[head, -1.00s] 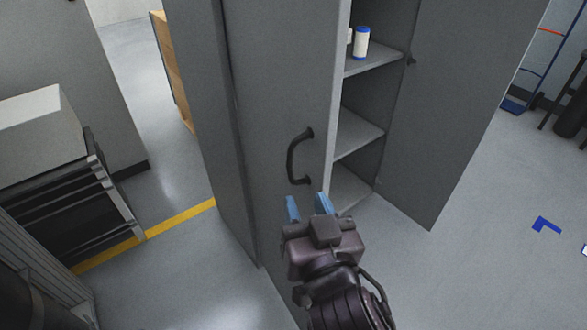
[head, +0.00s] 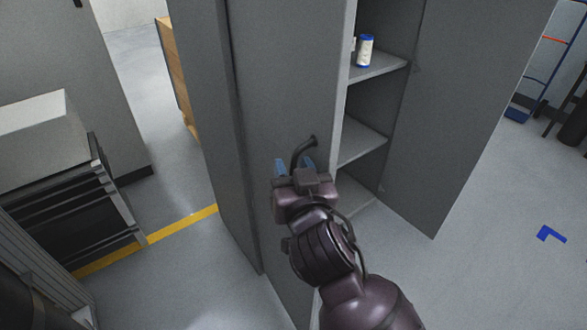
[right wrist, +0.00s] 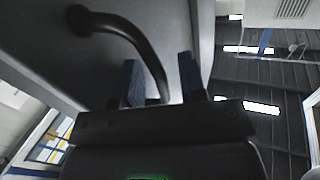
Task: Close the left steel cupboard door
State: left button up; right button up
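The left steel cupboard door (head: 288,85) is a tall grey panel. It stands partly open, with the cupboard's shelves showing to its right. Its dark curved handle (head: 304,149) is near the door's free edge. My right gripper (head: 295,166) is at the lower part of the handle, blue fingers apart. In the right wrist view the handle (right wrist: 122,28) curves down between the two fingers (right wrist: 162,80); I see a gap beside it, and contact is not clear. The gripper hides the handle's lower end in the head view. My left gripper is not in view.
The right cupboard door (head: 465,110) stands wide open. A white bottle with a blue cap (head: 365,51) stands on a shelf (head: 378,66). A grey rack-like unit (head: 75,195) is at the left. The floor at the right is mostly clear, with a blue corner mark (head: 550,233).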

grip_shut()
jog(key=shift+d, duration=0.15)
